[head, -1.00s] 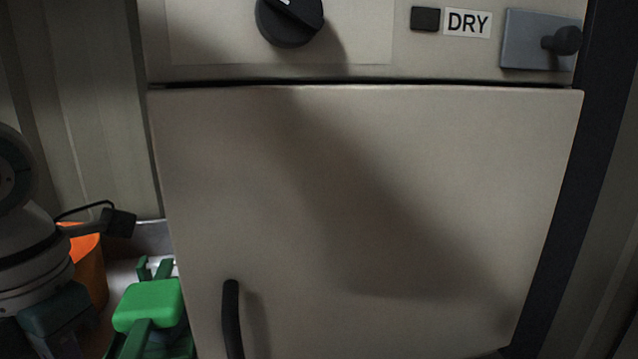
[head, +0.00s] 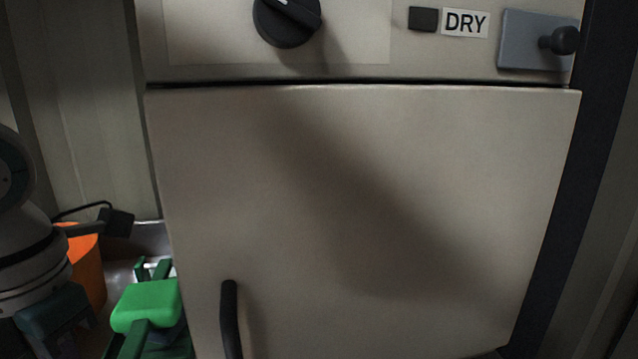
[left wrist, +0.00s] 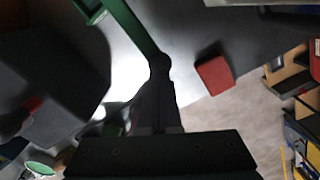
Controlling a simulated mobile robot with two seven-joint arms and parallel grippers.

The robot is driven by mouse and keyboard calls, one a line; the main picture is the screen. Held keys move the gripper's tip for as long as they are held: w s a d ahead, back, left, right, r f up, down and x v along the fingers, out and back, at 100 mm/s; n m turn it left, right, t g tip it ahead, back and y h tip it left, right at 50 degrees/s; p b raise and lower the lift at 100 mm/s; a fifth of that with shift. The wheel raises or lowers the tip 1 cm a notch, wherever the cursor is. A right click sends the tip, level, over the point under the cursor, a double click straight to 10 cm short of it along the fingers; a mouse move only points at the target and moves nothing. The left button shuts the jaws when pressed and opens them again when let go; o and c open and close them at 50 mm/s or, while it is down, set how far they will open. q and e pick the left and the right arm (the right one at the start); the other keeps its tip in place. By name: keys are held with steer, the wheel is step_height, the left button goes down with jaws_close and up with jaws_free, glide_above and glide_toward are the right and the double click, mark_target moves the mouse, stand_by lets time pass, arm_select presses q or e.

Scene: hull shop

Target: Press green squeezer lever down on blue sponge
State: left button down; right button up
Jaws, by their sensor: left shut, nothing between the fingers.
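The green squeezer (head: 146,306) shows at the lower left of the head view, beside the cabinet door. Its bright green block is on top, with a green bar running down out of the picture. A dark bluish patch sits under the block; I cannot tell whether it is the blue sponge. My left arm comes in at the left edge, and its fingers are not visible there. In the left wrist view my left gripper (left wrist: 160,64) is shut and empty, its tips at the end of a green bar (left wrist: 135,25). Contact is unclear. My right gripper is not in view.
A pale cabinet door (head: 370,210) with a black handle (head: 230,318) fills the middle. Above are a black knob (head: 286,22) and a DRY label (head: 465,23). An orange container (head: 86,265) stands behind my left arm. The left wrist view shows a red block (left wrist: 214,75).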

arm_select(q)
steer(key=shift+f, duration=0.1)
stand_by(0.5)
steer(key=shift+f+b, duration=0.75)
steer(key=shift+f, duration=0.05)
steer(key=shift+a+f, duration=0.1)
steer(key=shift+f, duration=0.1)
stand_by(1.8)
steer(key=shift+r, duration=0.15)
step_height(320, 180, up, 8)
steer(key=p, duration=0.6)
steer(key=shift+s, duration=0.15)
